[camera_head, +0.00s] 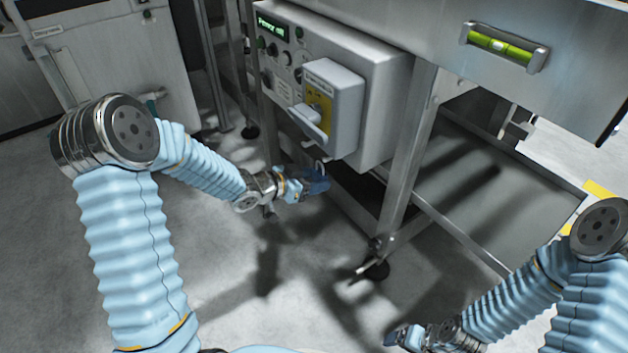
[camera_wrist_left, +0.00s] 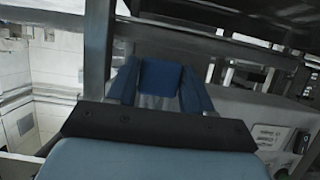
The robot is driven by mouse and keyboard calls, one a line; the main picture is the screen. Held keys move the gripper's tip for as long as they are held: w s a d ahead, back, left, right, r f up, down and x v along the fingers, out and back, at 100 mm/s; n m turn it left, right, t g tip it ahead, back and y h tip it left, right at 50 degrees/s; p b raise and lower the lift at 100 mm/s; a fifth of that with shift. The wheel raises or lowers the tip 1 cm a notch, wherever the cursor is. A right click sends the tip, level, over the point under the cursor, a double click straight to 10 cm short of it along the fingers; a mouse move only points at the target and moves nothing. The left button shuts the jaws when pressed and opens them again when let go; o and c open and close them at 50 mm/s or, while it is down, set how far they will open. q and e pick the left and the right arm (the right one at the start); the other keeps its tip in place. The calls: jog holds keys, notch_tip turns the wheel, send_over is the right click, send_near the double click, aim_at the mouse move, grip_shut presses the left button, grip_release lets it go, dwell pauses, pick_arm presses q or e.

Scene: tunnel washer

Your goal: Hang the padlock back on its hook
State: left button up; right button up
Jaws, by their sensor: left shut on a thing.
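My left gripper (camera_head: 316,183) is shut on the padlock (camera_head: 321,168), below the lower edge of the grey control box. The padlock's thin shackle shows above the blue fingertips; most of its body is hidden there. In the left wrist view the blue padlock body (camera_wrist_left: 160,77) sits between the two blue fingers of the left gripper (camera_wrist_left: 161,88). I cannot make out the hook for sure in either view. My right gripper (camera_head: 398,336) is low at the bottom edge, far from the padlock, and too small to read.
The control box (camera_head: 378,95) carries a switch housing with a handle (camera_head: 310,122) just above my left gripper. A steel frame leg (camera_head: 408,150) stands right of it. A green level gauge (camera_head: 502,46) is at top right. The floor (camera_head: 230,290) below is open.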

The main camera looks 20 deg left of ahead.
aim_at(320, 172)
pick_arm(q)
jog(key=shift+r+p, duration=0.9)
jog(key=shift+r, duration=0.5)
jog(key=shift+w+d+f, duration=0.15)
jog(key=shift+w+f, duration=0.05)
jog(key=shift+w+d+f+b, duration=0.15)
jog(key=shift+w+d+b, duration=0.4)
jog(key=shift+w+d, duration=0.3)
jog(key=shift+w+d+f+b, duration=0.15)
jog(key=shift+w+f+b, duration=0.3)
jog(key=shift+f, duration=0.15)
jog(key=o, duration=1.3)
jog(key=shift+c, duration=0.2)
